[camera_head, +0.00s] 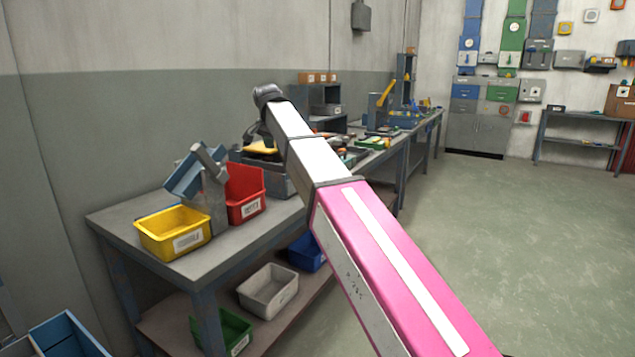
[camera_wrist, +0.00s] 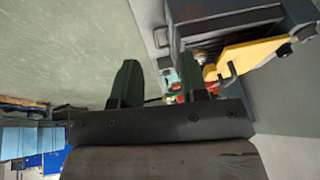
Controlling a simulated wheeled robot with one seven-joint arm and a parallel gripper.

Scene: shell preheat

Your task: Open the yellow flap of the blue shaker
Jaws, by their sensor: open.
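The blue shaker, a grey-blue box (camera_head: 268,178), stands on the bench behind the red bin, partly hidden by my arm. Its yellow flap (camera_head: 261,148) shows at its top. In the wrist view, the box (camera_wrist: 236,22) is at the upper right, with the yellow flap (camera_wrist: 258,54) to the right of my fingers. A small dark handle (camera_wrist: 226,76) is at the flap's near end. My gripper (camera_wrist: 161,82) is open, its two dark green fingers apart with nothing held between them. It appears apart from the flap. In the head view, my arm mostly hides the gripper.
A yellow bin (camera_head: 174,232), a red bin (camera_head: 245,194) and a tilted blue tray (camera_head: 188,178) on a grey stand occupy the bench's near end. Tools and a grey shelf (camera_head: 323,97) are farther along. The floor (camera_head: 500,230) at right is clear.

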